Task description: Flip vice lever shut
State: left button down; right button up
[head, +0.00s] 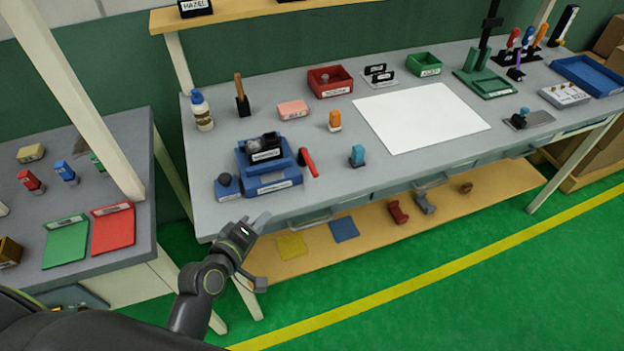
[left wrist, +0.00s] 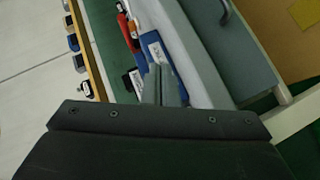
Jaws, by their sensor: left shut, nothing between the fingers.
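The blue vice (head: 268,167) sits on the grey workbench near its front left corner, with a dark labelled block between its jaws. Its red lever (head: 308,162) stands up, tilted, at the vice's right side. In the left wrist view the blue vice (left wrist: 155,52) and the red lever (left wrist: 127,32) show beyond the fingers. My left gripper (head: 260,222) is shut and empty, at the bench's front edge, nearer me than the vice and apart from it. In the left wrist view its fingers (left wrist: 160,88) are together. My right gripper is not in view.
A dark blue knob-like piece (head: 227,186) stands left of the vice. A teal-topped item (head: 357,156) and an orange-topped one (head: 335,121) stand to its right. A drawer handle (head: 309,220) juts below the bench edge near my gripper. A white sheet (head: 421,117) covers mid-bench.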

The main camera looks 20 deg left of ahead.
pick_arm(q)
jog(key=w+n, duration=0.1)
jog(key=w, duration=0.3)
jog(key=w+d+r+n+t+p, duration=0.1)
jog(key=w, duration=0.2)
jog(key=w+d+r+n+t+p, duration=0.1)
jog(key=w, duration=0.3)
jog(key=shift+w+r, duration=0.15)
jog(key=shift+w, duration=0.15)
jog(key=shift+w+d+f, duration=0.15)
jog(key=shift+w+d, duration=0.25)
jog(key=shift+d, duration=0.15)
jog(key=shift+w+d+f, duration=0.15)
jog(key=shift+w+d, duration=0.2)
jog(key=shift+d, duration=0.15)
jog(key=shift+w+d+f+p, duration=0.15)
jog(key=shift+w+d+p, duration=0.2)
jog(key=shift+d, duration=0.3)
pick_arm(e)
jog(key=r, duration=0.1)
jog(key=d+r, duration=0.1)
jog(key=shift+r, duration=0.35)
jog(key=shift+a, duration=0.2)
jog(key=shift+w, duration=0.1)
